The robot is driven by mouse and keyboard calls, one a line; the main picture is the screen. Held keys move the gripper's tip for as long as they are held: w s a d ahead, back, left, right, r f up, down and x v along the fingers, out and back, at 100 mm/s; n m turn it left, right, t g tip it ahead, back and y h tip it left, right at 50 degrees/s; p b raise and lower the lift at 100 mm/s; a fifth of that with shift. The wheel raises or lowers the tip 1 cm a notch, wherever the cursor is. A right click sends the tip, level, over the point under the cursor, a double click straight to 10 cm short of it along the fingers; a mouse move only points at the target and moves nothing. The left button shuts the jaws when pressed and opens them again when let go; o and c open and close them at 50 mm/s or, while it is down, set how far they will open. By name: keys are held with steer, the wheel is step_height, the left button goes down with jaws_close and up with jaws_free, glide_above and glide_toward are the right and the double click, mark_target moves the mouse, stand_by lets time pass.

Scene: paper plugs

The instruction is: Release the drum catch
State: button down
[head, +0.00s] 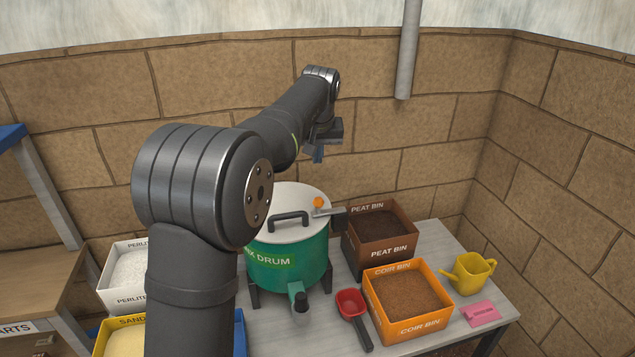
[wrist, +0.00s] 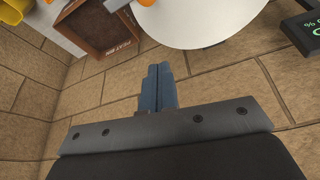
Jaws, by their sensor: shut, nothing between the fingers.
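The green mix drum (head: 290,262) stands on the table with its pale lid (head: 300,197) on top and a dark handle on the lid. The catch, a grey metal lever (head: 328,212) with an orange knob (head: 318,202), lies at the lid's right rim. My gripper (head: 318,155) hangs above and behind the drum, apart from the catch. In the wrist view my gripper's blue fingers (wrist: 158,75) are together and empty. The lid (wrist: 205,22) is at the top there, and an orange bit, likely the knob (wrist: 147,2), is cut by the upper edge.
The peat bin (head: 407,245) stands close to the drum's right, with the coir bin (head: 438,312) in front. A red scoop (head: 351,304), yellow watering can (head: 470,270) and pink item (head: 481,314) lie around. White and yellow bins stand left. A brick wall (head: 440,150) is behind.

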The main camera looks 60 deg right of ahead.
steer(key=x, duration=0.9)
steer(key=shift+w+f, duration=0.1)
steer(key=shift+f, duration=0.2)
steer(key=shift+a+f, duration=0.15)
steer(key=shift+f, duration=0.1)
steer(key=shift+s+a+f, duration=0.1)
steer(key=shift+s+a, duration=0.4)
steer(key=shift+a, duration=0.2)
steer(key=shift+s+a+f, duration=0.15)
steer(key=shift+s+a, duration=0.4)
steer(key=shift+a, duration=0.15)
